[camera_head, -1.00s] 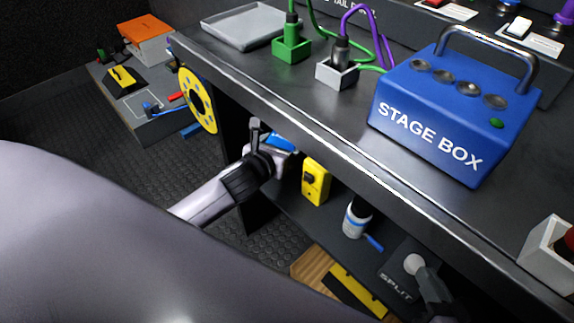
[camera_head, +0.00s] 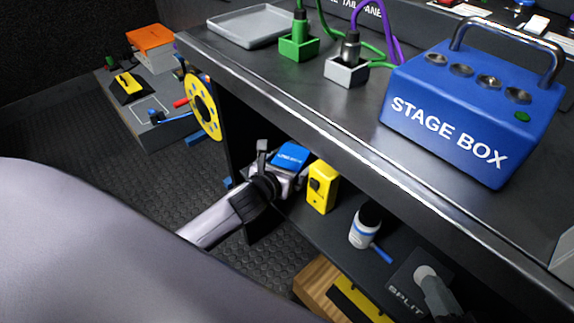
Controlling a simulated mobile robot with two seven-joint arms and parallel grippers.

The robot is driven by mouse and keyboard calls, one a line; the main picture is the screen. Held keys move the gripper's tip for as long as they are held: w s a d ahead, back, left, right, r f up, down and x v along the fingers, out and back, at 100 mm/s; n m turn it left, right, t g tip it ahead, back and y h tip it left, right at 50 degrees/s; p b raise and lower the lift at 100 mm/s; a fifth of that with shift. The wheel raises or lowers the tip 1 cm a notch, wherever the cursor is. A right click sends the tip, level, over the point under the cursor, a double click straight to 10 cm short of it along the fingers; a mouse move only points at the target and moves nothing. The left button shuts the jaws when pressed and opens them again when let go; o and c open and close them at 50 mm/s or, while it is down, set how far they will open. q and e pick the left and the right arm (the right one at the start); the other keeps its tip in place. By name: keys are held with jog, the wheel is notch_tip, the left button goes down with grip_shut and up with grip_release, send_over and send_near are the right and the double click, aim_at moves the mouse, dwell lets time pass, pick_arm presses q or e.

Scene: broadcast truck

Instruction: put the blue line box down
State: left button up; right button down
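The blue line box (camera_head: 291,154) is in the head view, at the opening of the lower shelf under the counter edge. Its blue top with white lettering shows. My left gripper (camera_head: 268,166) is right at the box's near left side, with one dark finger standing up beside it. Whether the box's underside touches the shelf (camera_head: 340,240) is hidden too.
A yellow box (camera_head: 322,187) stands close to the right of the line box. Further right are a white bottle (camera_head: 365,226) and a black SPLIT box (camera_head: 408,287). The counter edge (camera_head: 330,138) overhangs the shelf. A blue stage box (camera_head: 470,115) stands on the counter.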

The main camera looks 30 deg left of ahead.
pick_arm(q)
jog(key=shift+s+r, duration=0.15)
jog(key=shift+r, duration=0.05)
jog(key=p+v, duration=0.2)
jog(key=v, duration=0.2)
jog(key=p+v, duration=0.3)
jog(key=v, duration=0.4)
jog(key=s+d+r+n+h, duration=0.2)
jog(key=d+n, duration=0.5)
jog(key=n, duration=0.9)
jog(key=s+d+r+n+g+h, duration=0.1)
jog(key=s+d+n+h, duration=0.3)
jog(key=n, duration=1.2)
jog(key=s+d+r, duration=0.1)
jog(key=s+d, duration=0.1)
jog(key=d, duration=0.1)
jog(key=shift+s+r+n+g+h, duration=0.15)
jog(key=shift+s+n+g+h, duration=0.1)
jog(key=shift+n+g+h, duration=0.05)
pick_arm(e)
jog(key=shift+s+d+r+g+h, duration=0.2)
jog(key=shift+d+h, duration=0.25)
jog(key=shift+d, duration=0.15)
jog(key=shift+s+d+r+g+h, duration=0.1)
jog(key=shift+d+r+h, duration=0.1)
jog(key=shift+d+h, duration=0.3)
